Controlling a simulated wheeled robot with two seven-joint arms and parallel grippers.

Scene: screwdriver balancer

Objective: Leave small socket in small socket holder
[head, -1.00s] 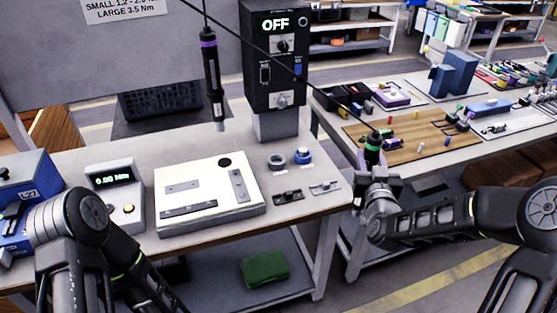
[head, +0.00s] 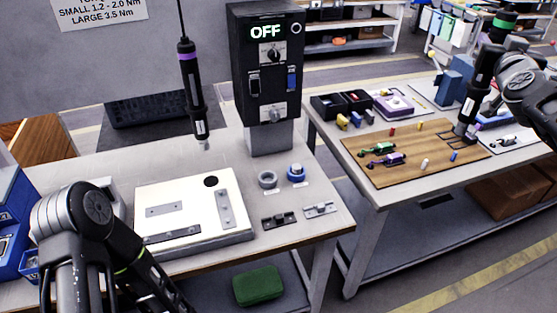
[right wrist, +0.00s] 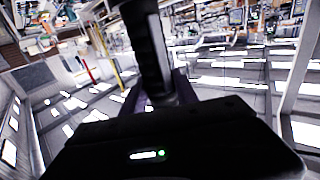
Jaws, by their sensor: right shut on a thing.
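A grey round ring-shaped holder (head: 267,180) and a blue round holder (head: 296,173) stand side by side near the right end of the near table. Which one is the small socket holder, and whether a socket sits in either, is too small to tell. My right gripper (head: 482,76), at the upper right over the other table, is shut on a dark screwdriver with a green band (head: 503,24). Its dark handle (right wrist: 152,50) also shows between the fingers in the right wrist view. My left gripper is out of the picture.
A purple-banded screwdriver (head: 190,85) hangs over the near table. A black control box (head: 266,100) reading OFF stands behind the holders. A white plate (head: 180,195) and small brackets lie in front. A wooden mat (head: 400,165) with small parts lies on the right table.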

